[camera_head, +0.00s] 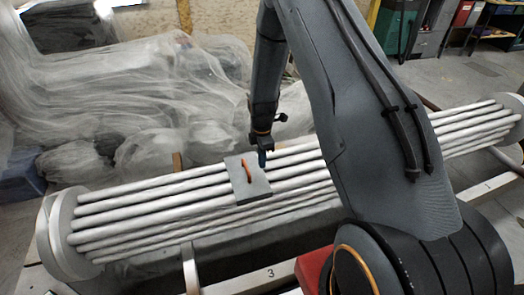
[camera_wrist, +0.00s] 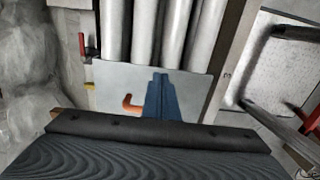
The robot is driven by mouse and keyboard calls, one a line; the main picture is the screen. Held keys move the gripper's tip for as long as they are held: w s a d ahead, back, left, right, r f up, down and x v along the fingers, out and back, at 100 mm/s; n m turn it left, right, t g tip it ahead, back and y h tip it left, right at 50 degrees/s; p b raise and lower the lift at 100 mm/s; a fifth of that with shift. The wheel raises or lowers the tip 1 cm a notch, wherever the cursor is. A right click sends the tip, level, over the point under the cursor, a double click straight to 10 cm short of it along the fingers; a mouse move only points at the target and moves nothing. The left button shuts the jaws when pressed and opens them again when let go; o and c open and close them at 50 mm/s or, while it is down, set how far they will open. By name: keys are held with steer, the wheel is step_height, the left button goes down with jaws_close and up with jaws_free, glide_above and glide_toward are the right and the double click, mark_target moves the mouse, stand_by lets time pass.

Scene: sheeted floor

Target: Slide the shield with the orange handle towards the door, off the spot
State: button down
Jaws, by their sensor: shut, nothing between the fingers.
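The shield is a small grey plate (camera_head: 252,190) with an orange handle (camera_head: 247,172). It lies across a bundle of pale metal rods (camera_head: 130,204), left of the middle in the head view. In the wrist view the plate (camera_wrist: 195,88) lies across the rods, with the orange handle (camera_wrist: 130,104) on its left part. My gripper (camera_head: 262,160) points down at the plate's upper right edge, beside the handle. Its blue fingers (camera_wrist: 160,80) are shut together with nothing between them, right of the handle in the wrist view. I cannot tell whether they touch the plate.
The rods run between a round end disc (camera_head: 62,238) at left and another (camera_head: 515,115) at right. Plastic sheeting (camera_head: 140,90) covers bulky things behind. A pale support post (camera_head: 190,268) stands in front. Shelves (camera_head: 495,20) stand at the back right. I cannot make out a door.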

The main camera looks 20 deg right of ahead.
mark_target(252, 174)
steer(key=shift+a+f+p, duration=0.25)
steer(key=shift+a, duration=0.8)
steer(key=shift+a+f+p, duration=0.25)
steer(key=shift+a, duration=0.75)
steer(key=a+b, duration=0.3)
steer(key=a, duration=1.9)
steer(key=shift+a, duration=0.25)
steer(key=shift+d, duration=0.1)
